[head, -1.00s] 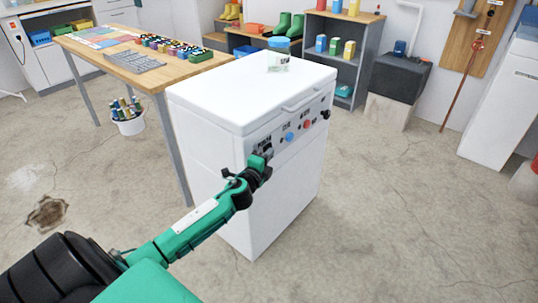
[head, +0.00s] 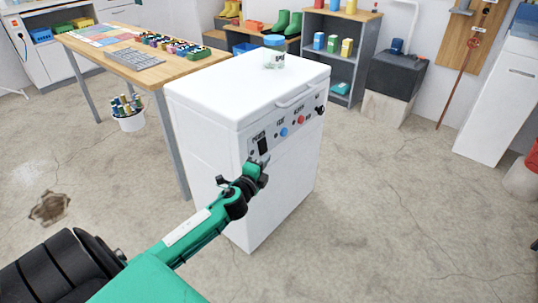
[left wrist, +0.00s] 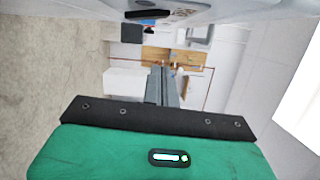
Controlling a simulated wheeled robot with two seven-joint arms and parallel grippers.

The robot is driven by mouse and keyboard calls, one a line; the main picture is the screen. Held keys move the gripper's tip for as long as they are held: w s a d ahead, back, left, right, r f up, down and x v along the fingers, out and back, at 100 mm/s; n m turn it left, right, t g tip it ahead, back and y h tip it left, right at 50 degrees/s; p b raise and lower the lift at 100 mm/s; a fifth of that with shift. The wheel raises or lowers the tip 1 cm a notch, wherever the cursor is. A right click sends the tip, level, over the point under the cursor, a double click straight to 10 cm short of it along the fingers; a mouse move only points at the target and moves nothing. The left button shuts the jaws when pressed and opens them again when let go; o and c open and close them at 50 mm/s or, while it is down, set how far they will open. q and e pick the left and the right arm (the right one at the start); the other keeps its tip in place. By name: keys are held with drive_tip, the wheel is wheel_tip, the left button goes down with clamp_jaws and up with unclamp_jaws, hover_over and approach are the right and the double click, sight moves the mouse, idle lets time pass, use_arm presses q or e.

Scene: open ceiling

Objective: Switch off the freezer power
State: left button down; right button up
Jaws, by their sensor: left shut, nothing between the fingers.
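The white chest freezer (head: 205,150) stands in the middle of the head view. Its front panel holds a black rocker switch (head: 263,145) under a POWER label, then a blue button (head: 284,132), a red button (head: 301,119) and a black knob (head: 319,110). My left gripper (head: 264,160) is shut and empty, just below the power switch; I cannot tell whether it touches the panel. In the left wrist view its closed fingers (left wrist: 163,84) point away from the camera. The switch's tilt is too small to read. My right gripper is not in view.
A jar with a blue lid (head: 273,52) stands on the freezer lid. A wooden table (head: 190,68) with a grid tray and small coloured items is behind left. A white bucket (head: 128,122) is on the floor. The floor right of the freezer is clear.

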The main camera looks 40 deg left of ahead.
use_arm(q)
drive_tip(key=shift+s+d, duration=0.2)
drive_tip(key=shift+s, duration=1)
drive_tip(key=shift+s+d, duration=0.15)
drive_tip(key=shift+s, duration=1)
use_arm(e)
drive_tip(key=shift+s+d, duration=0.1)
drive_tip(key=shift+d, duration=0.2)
